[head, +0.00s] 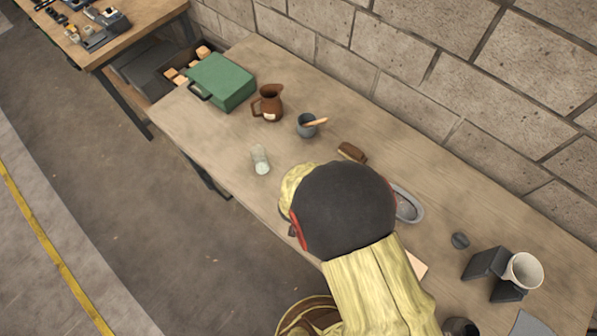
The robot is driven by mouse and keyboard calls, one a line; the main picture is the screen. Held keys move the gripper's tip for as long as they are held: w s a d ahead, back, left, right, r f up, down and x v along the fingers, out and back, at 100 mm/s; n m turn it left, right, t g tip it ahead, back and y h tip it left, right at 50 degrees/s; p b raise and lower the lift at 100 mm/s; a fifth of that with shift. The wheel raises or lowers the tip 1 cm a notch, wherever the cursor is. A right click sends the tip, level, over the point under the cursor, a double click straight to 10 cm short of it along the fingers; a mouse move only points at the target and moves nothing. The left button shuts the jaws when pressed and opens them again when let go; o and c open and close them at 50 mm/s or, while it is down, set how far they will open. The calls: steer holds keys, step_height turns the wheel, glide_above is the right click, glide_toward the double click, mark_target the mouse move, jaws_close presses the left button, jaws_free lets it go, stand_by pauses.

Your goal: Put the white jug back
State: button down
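No vessel in view is clearly a white jug. A white, open-topped, cup-like vessel (524,270) with a brownish inside stands at the right end of the table, beside dark angled blocks; I cannot tell whether it is the jug. A brown jug (268,103) with a handle and a pale label stands upright toward the table's back left. My arm, in a yellow cover with a dark rounded part, reaches over the middle of the table. My gripper is hidden by it, so its fingers and anything in them do not show.
The wooden table (330,105) runs along a block wall. On it are a green case (222,82), a grey mug (306,128) with a wooden utensil, a clear glass (260,159), a brown brush (352,152), a metal dish (408,205), a dark puck (460,240) and dark blocks (484,264).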

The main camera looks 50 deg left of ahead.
steer(key=c, duration=1.9)
jaws_free()
steer(key=shift+f, duration=0.1)
steer(key=shift+r, duration=0.3)
steer(key=p+v, duration=0.3)
steer(key=v, duration=0.8)
steer(key=shift+s+d+r, duration=0.15)
steer(key=shift+r, duration=0.15)
